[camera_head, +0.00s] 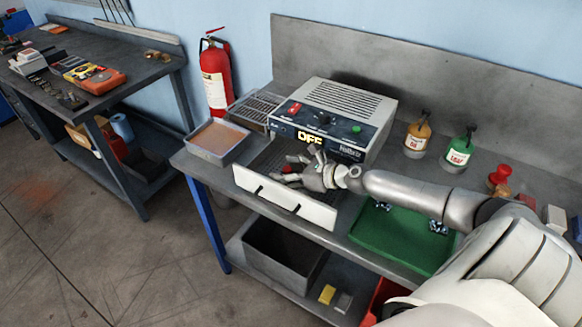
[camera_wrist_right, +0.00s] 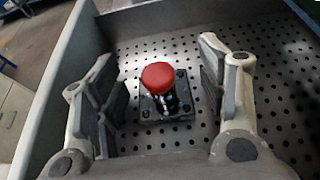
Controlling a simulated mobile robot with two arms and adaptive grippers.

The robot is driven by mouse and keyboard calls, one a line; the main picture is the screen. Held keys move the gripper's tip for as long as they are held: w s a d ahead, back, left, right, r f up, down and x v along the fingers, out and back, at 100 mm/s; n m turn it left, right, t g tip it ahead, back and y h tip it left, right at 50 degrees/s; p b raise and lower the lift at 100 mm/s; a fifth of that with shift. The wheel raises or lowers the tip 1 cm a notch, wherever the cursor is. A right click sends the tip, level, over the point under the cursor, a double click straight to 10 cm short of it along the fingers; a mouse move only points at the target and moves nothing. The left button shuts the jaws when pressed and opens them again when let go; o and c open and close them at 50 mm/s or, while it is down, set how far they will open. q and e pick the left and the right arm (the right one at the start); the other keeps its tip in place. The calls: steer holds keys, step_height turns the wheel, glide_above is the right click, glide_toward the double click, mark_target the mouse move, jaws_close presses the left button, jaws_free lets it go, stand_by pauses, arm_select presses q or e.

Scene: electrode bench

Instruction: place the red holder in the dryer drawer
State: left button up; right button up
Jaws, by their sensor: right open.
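The red holder has a round red knob (camera_wrist_right: 158,76) on a dark square base with metal parts. In the right wrist view it stands upright on the perforated floor of the dryer drawer (camera_wrist_right: 50,95). In the head view only a bit of its red (camera_head: 287,169) shows beside my fingers. The drawer is pulled out, with a white front panel (camera_head: 285,198), below the grey dryer (camera_head: 348,110), whose display reads OFF. My right gripper (camera_head: 300,170) is over the drawer, open, its fingers on either side of the holder with gaps. My left gripper is not in view.
A green tray (camera_head: 385,240) lies right of the drawer. A grey tray with brown contents (camera_head: 218,140) is to its left. Orange (camera_head: 417,137) and green (camera_head: 457,151) labelled bottles stand right of the dryer. A fire extinguisher (camera_head: 214,78) is behind the bench's left end.

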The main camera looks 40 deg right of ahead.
steer(key=shift+r, duration=0.15)
steer(key=b+v, duration=0.1)
steer(key=v, duration=0.3)
steer(key=shift+s+d, duration=0.15)
steer(key=shift+s, duration=0.15)
steer(key=shift+r+v, duration=0.2)
steer(key=shift+v, duration=3.5)
steer(key=shift+w, duration=0.1)
